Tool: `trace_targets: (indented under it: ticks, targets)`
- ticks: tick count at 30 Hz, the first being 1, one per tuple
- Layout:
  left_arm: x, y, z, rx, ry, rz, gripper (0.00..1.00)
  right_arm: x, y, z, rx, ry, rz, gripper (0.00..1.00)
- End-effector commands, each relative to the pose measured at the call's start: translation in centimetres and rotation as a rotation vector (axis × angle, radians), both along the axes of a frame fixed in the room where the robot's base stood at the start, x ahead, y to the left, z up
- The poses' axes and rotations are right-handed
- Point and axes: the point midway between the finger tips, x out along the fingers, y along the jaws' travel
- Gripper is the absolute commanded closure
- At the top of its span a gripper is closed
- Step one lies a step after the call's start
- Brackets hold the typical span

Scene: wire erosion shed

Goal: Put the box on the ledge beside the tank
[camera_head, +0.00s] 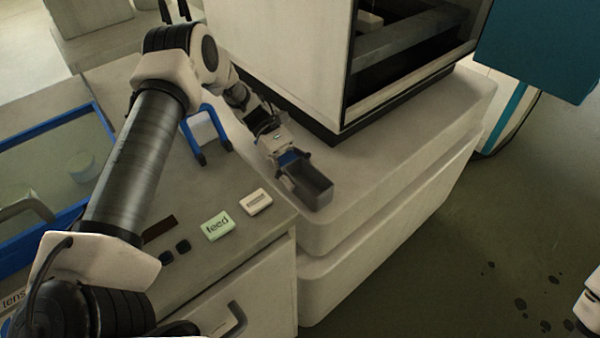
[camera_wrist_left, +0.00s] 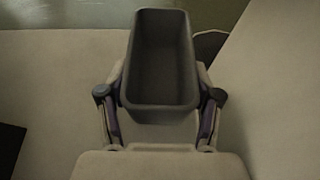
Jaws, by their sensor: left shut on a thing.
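A small grey open-topped box (camera_head: 311,185) is at the fingers of my left gripper (camera_head: 292,168), at the ledge (camera_head: 400,150) beside the tank (camera_head: 385,60). My left gripper is shut on the box. The left wrist view shows the box (camera_wrist_left: 161,65) upright and empty, with the fingers of the left gripper (camera_wrist_left: 160,110) on either side of its near end. I cannot tell whether its base touches the ledge. My right gripper does not show; only a bit of white at the right edge of the head view may belong to that arm.
A grey counter (camera_head: 262,235) stands left of the ledge, with a green "feed" label block (camera_head: 216,226), a pale block (camera_head: 256,202), a blue-framed stand (camera_head: 205,133) and a blue-rimmed basin (camera_head: 50,120). A teal panel (camera_head: 540,45) hangs at upper right. The ledge's right part is clear.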

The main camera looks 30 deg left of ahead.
Motion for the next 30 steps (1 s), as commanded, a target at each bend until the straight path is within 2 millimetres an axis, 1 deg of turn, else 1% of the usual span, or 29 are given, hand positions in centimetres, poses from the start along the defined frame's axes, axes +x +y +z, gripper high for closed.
trace_targets:
  ticks: [1, 2, 3, 11, 14, 15, 17, 20, 24, 27, 30]
  targets:
    - [0.0, 0.0, -0.1, 0.000, 0.000, 0.000, 0.26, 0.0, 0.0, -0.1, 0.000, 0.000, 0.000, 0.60]
    - [0.0, 0.0, 0.0, 0.000, 0.000, 0.000, 0.15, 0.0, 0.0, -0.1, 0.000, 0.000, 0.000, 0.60]
    - [0.0, 0.0, 0.0, 0.000, 0.000, 0.000, 0.11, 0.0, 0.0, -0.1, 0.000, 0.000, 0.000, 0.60]
    - [0.0, 0.0, 0.0, 0.000, 0.000, 0.000, 0.11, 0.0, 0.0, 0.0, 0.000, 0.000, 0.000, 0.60]
    - [0.0, 0.0, 0.5, 0.000, 0.000, 0.000, 0.11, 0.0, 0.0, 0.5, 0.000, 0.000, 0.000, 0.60]
    - [0.1, 0.3, 0.4, -0.001, -0.002, 0.001, 0.11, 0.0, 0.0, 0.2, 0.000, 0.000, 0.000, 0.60]
    - [0.5, 1.1, 0.6, 0.000, -0.003, 0.003, 0.11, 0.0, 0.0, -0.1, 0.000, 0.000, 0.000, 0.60]
    - [1.2, 3.1, 1.3, 0.001, -0.004, 0.004, 0.11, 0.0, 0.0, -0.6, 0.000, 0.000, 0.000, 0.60]
    - [2.3, 6.5, 2.7, 0.003, -0.005, 0.004, 0.11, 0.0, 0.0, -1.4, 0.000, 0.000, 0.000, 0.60]
    - [3.0, 8.5, 3.6, 0.002, -0.003, 0.003, 0.11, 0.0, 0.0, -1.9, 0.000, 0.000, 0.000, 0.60]
    - [3.5, 9.8, 4.3, 0.001, -0.002, 0.001, 0.11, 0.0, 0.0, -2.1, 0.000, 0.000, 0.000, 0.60]
